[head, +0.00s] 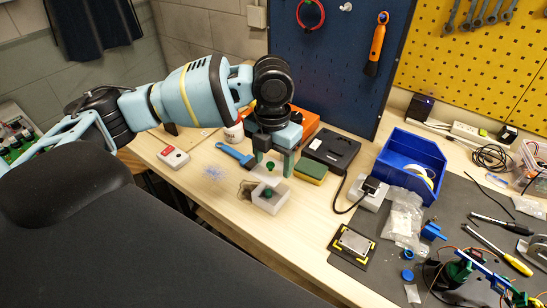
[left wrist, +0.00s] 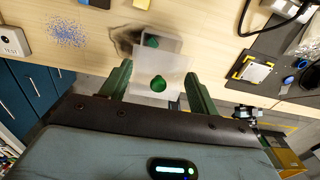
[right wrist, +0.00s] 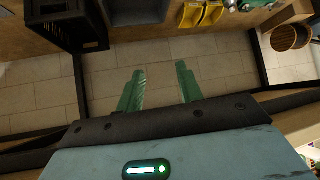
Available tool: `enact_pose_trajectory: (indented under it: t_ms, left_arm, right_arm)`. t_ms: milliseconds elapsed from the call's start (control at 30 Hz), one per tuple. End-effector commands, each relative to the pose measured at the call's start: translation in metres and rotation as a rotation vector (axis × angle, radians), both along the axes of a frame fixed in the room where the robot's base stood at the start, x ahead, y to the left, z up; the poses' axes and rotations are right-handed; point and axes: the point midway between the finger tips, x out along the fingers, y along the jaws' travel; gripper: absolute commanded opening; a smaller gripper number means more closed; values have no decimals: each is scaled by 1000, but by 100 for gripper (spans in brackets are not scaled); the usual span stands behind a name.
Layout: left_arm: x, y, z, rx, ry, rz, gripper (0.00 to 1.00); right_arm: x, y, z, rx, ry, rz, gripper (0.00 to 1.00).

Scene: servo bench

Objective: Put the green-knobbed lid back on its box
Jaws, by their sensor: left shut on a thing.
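The lid (left wrist: 159,84) is a pale square plate with a round green knob, held between the fingers of my left gripper (left wrist: 158,72). In the head view the green knob (head: 270,166) shows between the fingers of my left gripper (head: 273,166). The white open box (head: 269,206) stands on the bench just below, with a green thing (head: 267,193) inside. The lid is apart from the box and above it. In the left wrist view the lid partly hides the box. My right gripper (right wrist: 158,82) is open and empty over the tiled floor, outside the head view.
A sponge (head: 311,170) and a black case (head: 331,150) lie behind the box to the right. A blue brush (head: 235,155) and blue specks (head: 213,172) lie left. A charger with a black cable (head: 369,192) is right. The bench in front of the box is clear.

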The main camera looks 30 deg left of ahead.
Motion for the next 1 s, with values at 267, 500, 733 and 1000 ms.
enact_pose_trajectory:
  t_ms: [267,500,733,1000]
  left_arm:
    - [-1,0,-22,0,6,-1,40]
    - [-1,0,-44,1,7,0,40]
    - [0,0,-57,0,3,0,40]
    - [0,0,-60,0,0,0,40]
  right_arm:
    - [-12,0,-14,1,37,0,36]
    - [-22,2,-24,5,66,0,36]
    - [-24,4,-25,10,69,-2,36]
    - [-24,6,-26,15,71,-5,36]
